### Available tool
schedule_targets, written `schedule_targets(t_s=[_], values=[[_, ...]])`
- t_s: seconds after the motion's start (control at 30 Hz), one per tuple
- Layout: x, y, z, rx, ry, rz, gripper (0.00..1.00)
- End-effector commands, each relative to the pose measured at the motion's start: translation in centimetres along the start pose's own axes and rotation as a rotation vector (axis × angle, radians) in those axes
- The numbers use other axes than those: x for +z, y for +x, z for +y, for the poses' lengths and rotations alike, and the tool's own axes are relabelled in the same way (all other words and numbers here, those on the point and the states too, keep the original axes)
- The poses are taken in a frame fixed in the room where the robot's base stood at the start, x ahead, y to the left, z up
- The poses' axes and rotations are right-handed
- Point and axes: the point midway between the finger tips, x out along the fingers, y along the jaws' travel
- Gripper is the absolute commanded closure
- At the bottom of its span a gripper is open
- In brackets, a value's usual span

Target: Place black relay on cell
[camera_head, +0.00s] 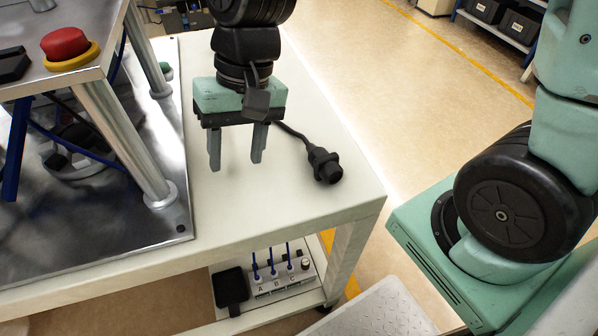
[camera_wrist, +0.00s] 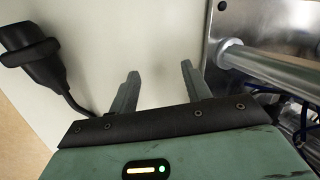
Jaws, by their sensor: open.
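A black part with a knobbed, plug-like body and a cord (camera_head: 324,165) lies on the white tabletop, right of my gripper (camera_head: 236,162). I cannot tell for sure that it is the black relay. It also shows at the left in the wrist view (camera_wrist: 32,52). My gripper is open and empty, fingers pointing down over the white tabletop, apart from the part. In the wrist view, my gripper (camera_wrist: 160,80) has nothing between its fingers. The cell seems to be the metal plate (camera_head: 150,225) with a raised platform at the left.
A red button on a yellow base (camera_head: 67,46) sits on the platform, held up by metal posts (camera_head: 130,150). The white tabletop (camera_head: 290,205) is clear around the black part. A lower shelf holds a box with blue-wired switches (camera_head: 285,272) and a black item (camera_head: 231,290).

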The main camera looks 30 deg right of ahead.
Motion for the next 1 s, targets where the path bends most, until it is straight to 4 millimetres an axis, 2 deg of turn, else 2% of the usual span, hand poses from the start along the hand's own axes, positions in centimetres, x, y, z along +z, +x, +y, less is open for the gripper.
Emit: schedule_targets(t_s=[0.03,0.1,0.2,0.3,0.43,0.77,0.87,1.0], values=[[2.6,-0.3,0.5,0.060,-0.143,0.010,0.52],[5.3,-0.7,1.5,0.128,-0.316,0.016,0.52],[7.9,-1.2,2.9,0.198,-0.504,0.017,0.52],[9.4,-1.4,3.9,0.238,-0.617,0.015,0.52],[10.0,-1.6,4.4,0.256,-0.672,0.013,0.52],[10.0,-1.9,4.3,0.256,-0.670,0.013,0.52],[10.1,-2.9,4.0,0.255,-0.669,0.013,0.52],[10.4,-5.6,3.1,0.255,-0.668,0.013,0.52]])
